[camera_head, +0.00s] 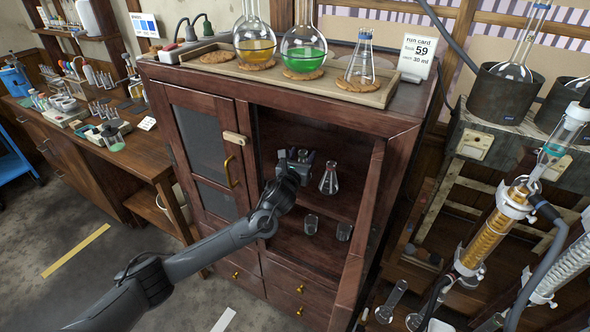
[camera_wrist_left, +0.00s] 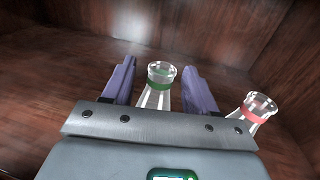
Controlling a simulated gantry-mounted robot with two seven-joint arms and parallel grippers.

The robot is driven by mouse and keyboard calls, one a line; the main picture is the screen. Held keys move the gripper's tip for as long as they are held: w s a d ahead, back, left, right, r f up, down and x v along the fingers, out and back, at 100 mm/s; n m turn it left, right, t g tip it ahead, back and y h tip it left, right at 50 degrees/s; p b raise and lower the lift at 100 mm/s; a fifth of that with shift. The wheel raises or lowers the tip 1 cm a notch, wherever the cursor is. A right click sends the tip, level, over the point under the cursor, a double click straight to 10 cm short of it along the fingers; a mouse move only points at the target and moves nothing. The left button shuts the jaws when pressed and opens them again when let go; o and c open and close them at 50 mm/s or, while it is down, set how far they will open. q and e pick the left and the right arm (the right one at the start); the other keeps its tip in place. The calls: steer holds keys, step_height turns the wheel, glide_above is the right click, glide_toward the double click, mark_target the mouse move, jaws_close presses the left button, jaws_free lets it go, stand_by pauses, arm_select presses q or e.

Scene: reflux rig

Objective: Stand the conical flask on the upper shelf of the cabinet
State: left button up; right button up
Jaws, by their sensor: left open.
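My left gripper (camera_head: 297,157) reaches through the open right side of the wooden cabinet (camera_head: 395,150), at the upper shelf (camera_head: 345,203). In the left wrist view its two fingers (camera_wrist_left: 160,85) are spread, with a clear glass flask with a green neck band (camera_wrist_left: 161,75) between them and gaps on both sides. The gripper hides this flask in the head view. A second flask, with a red band (camera_wrist_left: 257,108), is outside the fingers to the right. A conical flask (camera_head: 329,180) stands upright on the upper shelf, right of the gripper. My right gripper is not in view.
Two small beakers (camera_head: 310,224) (camera_head: 343,231) stand on the lower shelf. A closed glazed door (camera_head: 205,140) covers the cabinet's left side. On top, a tray (camera_head: 300,76) holds round flasks and another conical flask (camera_head: 359,62). A glassware rig (camera_head: 490,230) stands at right.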

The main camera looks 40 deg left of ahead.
arm_select(q)
steer(key=p+v, duration=0.2)
steer(key=v, duration=0.9)
steer(key=s+d+f+n+g+h, duration=0.5)
steer(key=s+d+f+n+g, duration=0.2)
steer(key=s+d+f+n, duration=0.85)
steer(key=s+d+f+n+g, duration=0.1)
steer(key=s+d+n+g, duration=0.1)
steer(key=s+n, duration=0.5)
steer(key=s+d+f+n+g+h, duration=0.1)
steer(key=s+d+f+n+g, duration=0.1)
steer(key=s+n+g, duration=0.2)
steer(key=s+n, duration=0.3)
steer(key=s, duration=0.5)
steer(key=shift+s+f+h, duration=0.2)
steer(key=shift+s+h, duration=0.05)
steer(key=shift+h, duration=0.05)
steer(key=shift+d, duration=0.15)
